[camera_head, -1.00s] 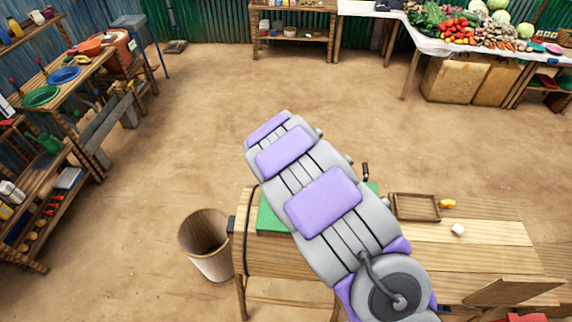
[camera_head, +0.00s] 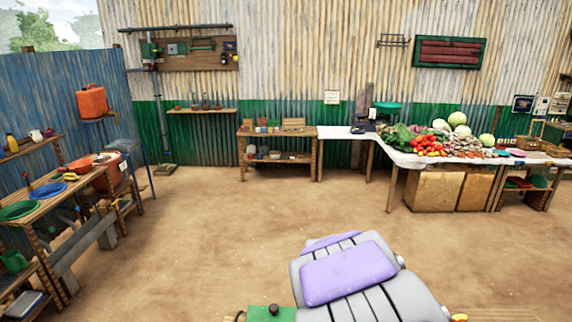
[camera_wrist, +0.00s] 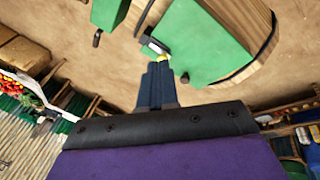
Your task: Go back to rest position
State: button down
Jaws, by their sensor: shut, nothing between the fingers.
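My gripper (camera_wrist: 158,72) shows in the wrist view as two dark fingers close together, shut and with nothing between them. In that view it points toward green-topped pieces (camera_wrist: 205,45) with a wooden edge; whether it touches them I cannot tell, but it looks apart. A small white and yellow item (camera_wrist: 158,50) lies just beyond the fingertips. In the head view only my grey and purple arm shows at the bottom, and the gripper is hidden.
The green board (camera_head: 268,314) peeks in at the head view's bottom edge. A vegetable table (camera_head: 408,160) stands back right, a wooden shelf (camera_head: 243,158) back centre, and a bench with basins (camera_head: 40,207) left. The dirt floor (camera_head: 225,225) between is open.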

jog(key=s+d+f+m+g+b, duration=0.1)
jog(key=s+m+b, duration=0.2)
jog(key=s, duration=0.8)
jog(key=s+d+f+m+g+b, duration=0.1)
jog(key=s+f+m+g+b, duration=0.1)
jog(key=s, duration=0.8)
jog(key=s+d+f+m+g+y+b, duration=0.1)
jog(key=s+m+g+b, duration=0.1)
jog(key=s, duration=0.9)
jog(key=shift+s+d+f+m+b, duration=0.15)
jog(key=shift+s+d+m+b, duration=0.2)
jog(key=shift+m+b, duration=0.6)
jog(key=shift+w, duration=0.1)
